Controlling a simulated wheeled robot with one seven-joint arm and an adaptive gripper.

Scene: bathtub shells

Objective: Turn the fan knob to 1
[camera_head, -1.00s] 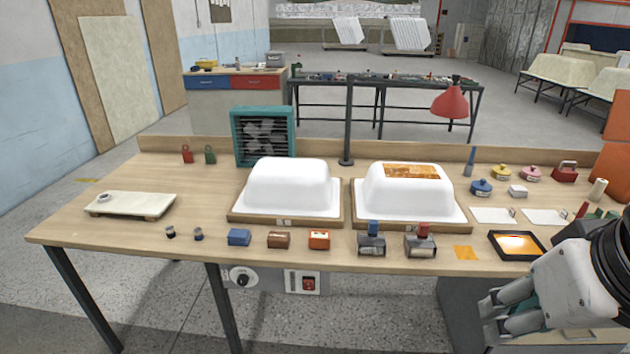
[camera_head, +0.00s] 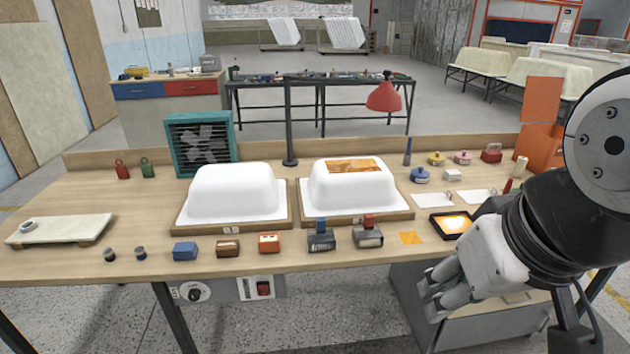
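The fan knob (camera_head: 196,292) is a dark round dial on a light plate under the table's front edge, left of centre. Its markings are too small to read. A red switch (camera_head: 264,288) sits on a grey box to its right. The teal box fan (camera_head: 200,143) stands at the back left of the table. My gripper (camera_head: 436,300) is at the right, in front of the table's edge and well to the right of the knob, touching nothing that I can see. Its fingers point left and down, and their gap is not clear.
Two white tub shells (camera_head: 235,190) (camera_head: 348,188) stand on wooden bases. Small blocks and tools line the table's (camera_head: 90,190) front edge. A grey cabinet (camera_head: 505,325) stands below, behind my gripper. The floor in front of the knob looks clear.

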